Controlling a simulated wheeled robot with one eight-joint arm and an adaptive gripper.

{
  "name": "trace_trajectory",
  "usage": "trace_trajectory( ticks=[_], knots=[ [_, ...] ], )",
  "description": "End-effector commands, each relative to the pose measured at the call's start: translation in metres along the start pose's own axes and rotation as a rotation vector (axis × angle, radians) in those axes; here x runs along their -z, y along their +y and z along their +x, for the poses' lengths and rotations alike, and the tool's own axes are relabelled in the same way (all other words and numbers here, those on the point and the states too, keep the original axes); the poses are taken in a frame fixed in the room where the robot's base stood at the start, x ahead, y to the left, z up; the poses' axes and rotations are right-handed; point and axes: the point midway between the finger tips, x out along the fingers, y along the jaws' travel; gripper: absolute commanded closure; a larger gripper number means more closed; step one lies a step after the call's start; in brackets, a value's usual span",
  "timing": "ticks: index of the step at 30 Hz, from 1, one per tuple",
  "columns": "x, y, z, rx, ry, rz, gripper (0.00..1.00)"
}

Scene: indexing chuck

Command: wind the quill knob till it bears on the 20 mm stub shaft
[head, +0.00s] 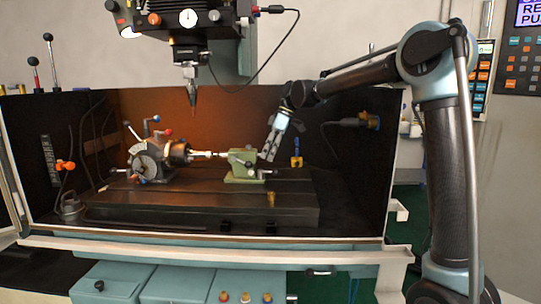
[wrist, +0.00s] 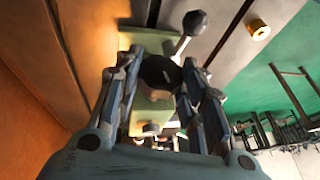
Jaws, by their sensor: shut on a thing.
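The green tailstock (head: 240,174) stands on the machine bed in the head view, right of the black chuck (head: 177,152). The bright stub shaft (head: 203,154) sticks out of the chuck toward the tailstock. Whether the quill tip touches the shaft is too small to tell. My gripper (head: 266,155) comes down at the tailstock's right end. In the wrist view my gripper (wrist: 160,66) has its fingers either side of the dark round quill knob (wrist: 157,74) and is shut on it. The knob is mostly hidden in the head view.
A lever with a ball end (wrist: 195,22) sticks out close beside the fingers. A small brass cylinder (head: 271,198) stands on the bed's front right, also in the wrist view (wrist: 258,30). The spindle (head: 190,75) hangs above. The indexing head (head: 147,160) is at left.

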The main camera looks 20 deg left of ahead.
Motion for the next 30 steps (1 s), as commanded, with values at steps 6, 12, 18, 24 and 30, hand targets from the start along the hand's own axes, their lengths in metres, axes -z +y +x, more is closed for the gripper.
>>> trace_trajectory(
  ticks=[6, 12, 18, 24, 30],
  knots=[
    [0.0002, 0.0068, -0.0005, 0.139, 0.003, 0.063, 0.87],
    [-0.0001, 0.0079, 0.0001, 0.239, 0.004, 0.105, 0.87],
    [-0.0005, 0.0082, 0.0003, 0.296, 0.004, 0.128, 0.87],
    [-0.0004, 0.0082, 0.0005, 0.314, 0.004, 0.136, 0.87],
    [-0.0005, 0.0081, 0.0006, 0.314, 0.004, 0.137, 0.87]
  ],
)
